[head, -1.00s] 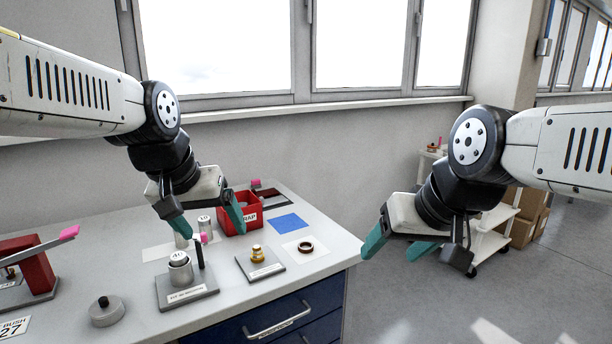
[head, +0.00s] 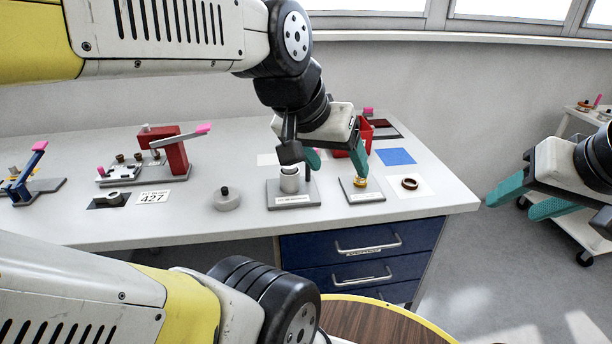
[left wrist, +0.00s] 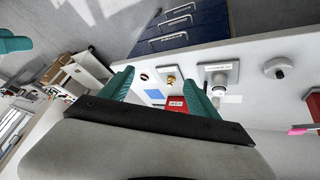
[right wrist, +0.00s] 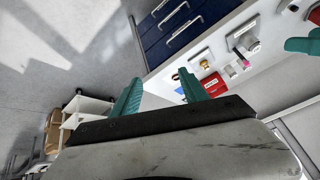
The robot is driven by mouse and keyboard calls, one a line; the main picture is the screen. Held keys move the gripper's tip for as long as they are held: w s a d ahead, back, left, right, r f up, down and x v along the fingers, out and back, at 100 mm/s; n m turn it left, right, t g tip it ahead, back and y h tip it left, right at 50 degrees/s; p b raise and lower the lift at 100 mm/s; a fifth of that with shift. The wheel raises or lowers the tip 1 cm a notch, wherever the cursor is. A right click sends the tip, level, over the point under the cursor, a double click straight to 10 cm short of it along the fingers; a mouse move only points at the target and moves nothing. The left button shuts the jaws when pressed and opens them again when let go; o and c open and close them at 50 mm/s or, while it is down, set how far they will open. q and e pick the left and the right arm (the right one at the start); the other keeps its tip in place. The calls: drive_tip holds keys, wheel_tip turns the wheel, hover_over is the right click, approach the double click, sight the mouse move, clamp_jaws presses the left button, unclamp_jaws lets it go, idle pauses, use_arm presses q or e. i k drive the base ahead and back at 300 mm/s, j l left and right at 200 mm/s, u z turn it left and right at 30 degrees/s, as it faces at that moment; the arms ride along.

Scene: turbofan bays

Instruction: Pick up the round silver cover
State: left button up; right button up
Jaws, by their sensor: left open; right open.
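The round silver cover (head: 227,201), a flat disc with a black knob, rests on the bench near its front edge, left of the grey plate with the silver cylinder. It also shows at the right of the left wrist view (left wrist: 277,68). My left gripper (head: 336,160) is open and empty above the back of the plates, to the right of the cover and apart from it. My right gripper (head: 520,198) is open and empty beyond the bench's right end, far from the cover.
The silver cylinder (head: 290,181) and a brass fitting (head: 360,183) stand on plates right of the cover. A red bin (head: 366,132) is behind my left gripper. Bench around the cover is clear.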

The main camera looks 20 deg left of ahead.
sight(226, 198)
drive_tip(key=j+u, duration=0.1)
drive_tip(key=u, duration=0.7)
drive_tip(key=i+j+u, duration=0.1)
drive_tip(key=u, duration=0.65)
drive_tip(key=i+l+u, duration=0.1)
drive_tip(key=i, duration=0.25)
